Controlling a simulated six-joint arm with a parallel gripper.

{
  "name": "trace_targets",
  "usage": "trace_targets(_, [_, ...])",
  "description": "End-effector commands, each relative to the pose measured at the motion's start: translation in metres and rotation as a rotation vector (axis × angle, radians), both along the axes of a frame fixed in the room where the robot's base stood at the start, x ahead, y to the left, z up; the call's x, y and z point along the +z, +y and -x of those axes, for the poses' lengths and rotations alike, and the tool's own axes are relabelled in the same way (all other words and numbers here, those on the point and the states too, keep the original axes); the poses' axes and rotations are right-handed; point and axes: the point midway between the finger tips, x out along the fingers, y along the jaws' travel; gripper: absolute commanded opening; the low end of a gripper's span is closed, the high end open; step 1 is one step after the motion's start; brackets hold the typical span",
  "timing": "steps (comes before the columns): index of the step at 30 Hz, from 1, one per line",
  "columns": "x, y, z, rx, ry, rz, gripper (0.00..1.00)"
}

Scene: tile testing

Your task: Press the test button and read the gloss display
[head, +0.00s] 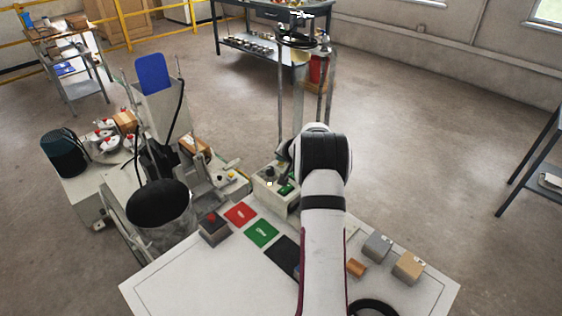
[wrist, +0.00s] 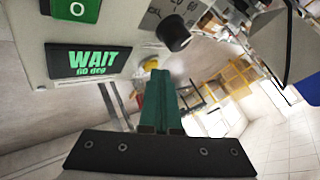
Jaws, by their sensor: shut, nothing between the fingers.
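The gloss meter (head: 268,188) is a pale box just left of my wrist in the head view. Its front panel (wrist: 122,22) fills the upper left of the wrist view. The gloss display (wrist: 85,61) is lit and reads "WAIT 60 deg" in green. A green square marked "O" (wrist: 76,9) and a black knob (wrist: 173,36) sit on the panel. A yellow button (wrist: 153,74) shows partly behind my fingertips. My gripper (wrist: 163,78) is shut and empty, its green fingers close to that button. I cannot tell whether they touch. In the head view my fingers are hidden.
A red tile (head: 240,214), a green tile (head: 262,233) and a dark tile (head: 284,252) lie on the white table (head: 190,282). A box with a red button (head: 214,229) stands left of them. Grey (head: 377,247) and tan (head: 409,267) blocks stand right of my arm. Machinery crowds the left.

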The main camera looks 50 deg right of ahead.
Motion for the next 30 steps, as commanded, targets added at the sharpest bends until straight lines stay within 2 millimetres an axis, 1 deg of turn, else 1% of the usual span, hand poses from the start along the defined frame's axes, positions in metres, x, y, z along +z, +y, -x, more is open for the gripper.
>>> trace_targets(5, [0.001,0.0,0.0,0.001,0.0,-0.001,0.0])
trace_targets(15, [0.017,0.0,0.0,0.0,0.0,0.0,0.0])
trace_targets(24, [0.018,0.0,0.0,0.0,0.0,0.0,0.0])
trace_targets(26, [0.022,0.0,0.0,0.001,-0.001,0.001,0.0])
trace_targets(30, [0.037,0.0,0.0,0.002,-0.002,0.002,0.0])
